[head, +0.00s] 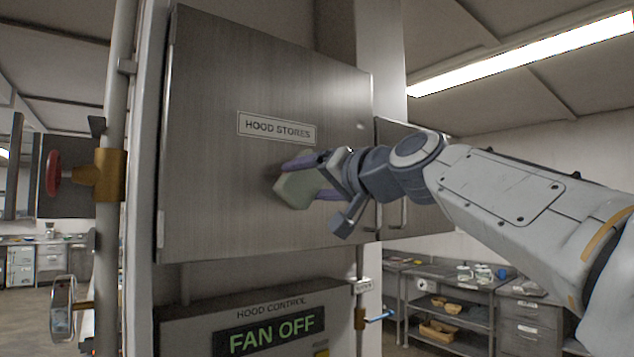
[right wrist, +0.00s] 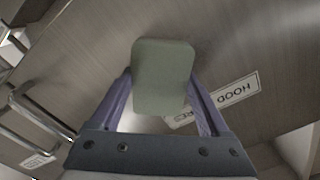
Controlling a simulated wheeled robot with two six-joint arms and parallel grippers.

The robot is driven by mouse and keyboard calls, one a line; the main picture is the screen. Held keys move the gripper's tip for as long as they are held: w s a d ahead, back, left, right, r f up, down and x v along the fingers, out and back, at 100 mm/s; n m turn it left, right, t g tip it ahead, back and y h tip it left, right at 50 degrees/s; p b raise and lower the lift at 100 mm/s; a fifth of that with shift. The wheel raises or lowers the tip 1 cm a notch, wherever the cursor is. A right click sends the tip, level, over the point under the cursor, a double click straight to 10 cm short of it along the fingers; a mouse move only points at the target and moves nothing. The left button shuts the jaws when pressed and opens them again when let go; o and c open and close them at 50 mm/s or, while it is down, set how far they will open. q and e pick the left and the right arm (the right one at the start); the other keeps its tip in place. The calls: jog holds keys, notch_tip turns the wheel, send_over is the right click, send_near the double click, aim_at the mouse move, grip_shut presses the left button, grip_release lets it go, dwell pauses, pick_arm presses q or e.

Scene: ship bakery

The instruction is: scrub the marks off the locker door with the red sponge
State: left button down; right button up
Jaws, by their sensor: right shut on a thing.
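The steel locker door (head: 220,190) fills the middle of the head view, closed, with a "HOOD STORES" label (head: 276,127). It also shows behind the jaws in the right wrist view (right wrist: 240,50). My right gripper (head: 308,180) comes in from the right, its purple fingers shut on a pale grey-green block (head: 295,188), sponge-like in shape; it looks green, not red (right wrist: 162,75). The block is at the door just below the label; I cannot tell whether it touches. I see no clear marks on the bare door; the block and gripper hide part of it. My left gripper is not in view.
Below the door is a "HOOD CONTROL" panel (head: 190,335) reading FAN OFF. A pipe with a brass fitting (head: 110,174) and red handwheel (head: 52,174) stands at the left. Another steel cabinet (head: 430,218) is behind my right arm. A shelved bench (head: 445,285) stands farther right.

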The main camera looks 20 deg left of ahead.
aim_at(291, 180)
jog(key=shift+s+a, duration=1.05)
jog(key=shift+s, duration=0.15)
jog(key=shift+s+a+p, duration=0.35)
jog(key=shift+s+a, duration=0.2)
jog(key=shift+s, duration=0.2)
jog(key=shift+s+a+p, duration=0.35)
jog(key=shift+s+a, duration=0.15)
jog(key=shift+s, duration=0.2)
jog(key=shift+d, duration=0.1)
